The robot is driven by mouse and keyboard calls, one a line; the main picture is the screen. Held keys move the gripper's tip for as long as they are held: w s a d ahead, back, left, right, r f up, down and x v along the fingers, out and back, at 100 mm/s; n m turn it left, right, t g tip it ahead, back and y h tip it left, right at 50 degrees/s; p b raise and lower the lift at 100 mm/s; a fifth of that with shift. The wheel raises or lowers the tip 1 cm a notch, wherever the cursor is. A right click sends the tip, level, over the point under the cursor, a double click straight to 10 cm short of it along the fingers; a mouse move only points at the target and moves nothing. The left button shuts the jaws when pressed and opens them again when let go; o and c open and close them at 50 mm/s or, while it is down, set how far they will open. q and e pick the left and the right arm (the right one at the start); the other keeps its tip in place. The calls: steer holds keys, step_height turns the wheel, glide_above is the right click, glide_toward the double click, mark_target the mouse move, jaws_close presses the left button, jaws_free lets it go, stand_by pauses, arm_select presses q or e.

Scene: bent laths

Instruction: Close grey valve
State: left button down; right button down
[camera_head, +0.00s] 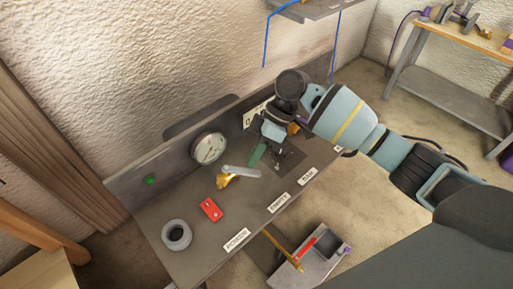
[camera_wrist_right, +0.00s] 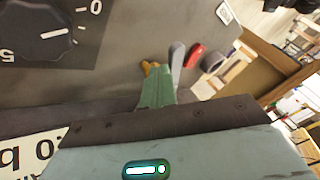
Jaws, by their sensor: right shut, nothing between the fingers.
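The grey valve shows in the head view as a grey lever handle (camera_head: 241,171) on a brass body (camera_head: 226,181), on the dark panel bench. The lever lies pointing to the right from the brass body. In the wrist view the grey lever (camera_wrist_right: 177,62) and brass body (camera_wrist_right: 150,68) are just beyond my fingertips. My right gripper (camera_head: 256,158) has green fingers, shut and empty, just above and behind the lever in the picture. Its fingers also show in the wrist view (camera_wrist_right: 157,88). I cannot tell whether they touch the lever. My left gripper is not in view.
On the bench are a red switch block (camera_head: 210,209), a grey ring (camera_head: 176,234), and a round gauge (camera_head: 208,148) and green button (camera_head: 150,181) on the back panel. A black dial (camera_wrist_right: 45,28) shows in the wrist view. A tray (camera_head: 309,258) with tools stands in front.

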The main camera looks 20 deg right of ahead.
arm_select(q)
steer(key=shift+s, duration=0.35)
arm_select(e)
steer(key=shift+s+r+p, duration=0.1)
steer(key=shift+s+p, duration=0.05)
steer(key=shift+p, duration=0.45)
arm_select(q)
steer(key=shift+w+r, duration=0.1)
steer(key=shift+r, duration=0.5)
arm_select(e)
steer(key=shift+m, duration=0.3)
